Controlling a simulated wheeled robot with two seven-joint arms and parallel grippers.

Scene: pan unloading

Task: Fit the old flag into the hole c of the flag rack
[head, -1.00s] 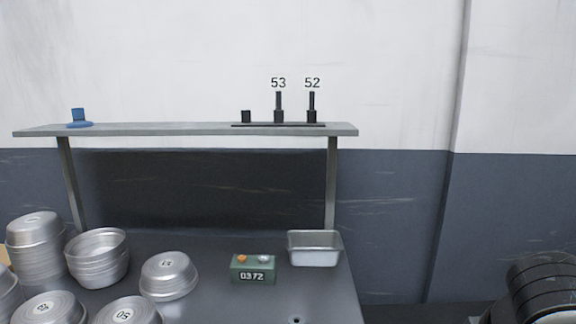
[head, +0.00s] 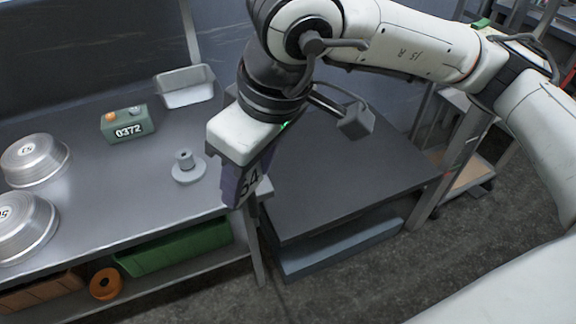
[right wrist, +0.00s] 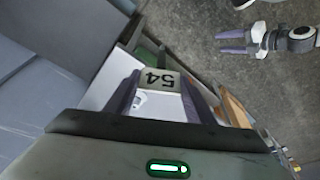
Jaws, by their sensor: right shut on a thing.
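My right gripper (head: 240,196) hangs in front of the table's right end, fingers pointing down. It is shut on a flag (head: 249,183) with a pale plate marked 54. In the right wrist view the flag (right wrist: 158,80) sits between the purple fingers, its number upside down. Its lower part is hidden there. My left gripper (right wrist: 236,42) shows at the top right of the right wrist view, with its two fingers apart and nothing between them. The flag rack and its holes are outside the current views.
A grey round stand with a short post (head: 187,167) is on the table left of my right gripper. A green box marked 0372 (head: 128,123), a metal tray (head: 186,88) and round pans (head: 36,160) stand further left and back. A lower dark table (head: 340,180) is at right.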

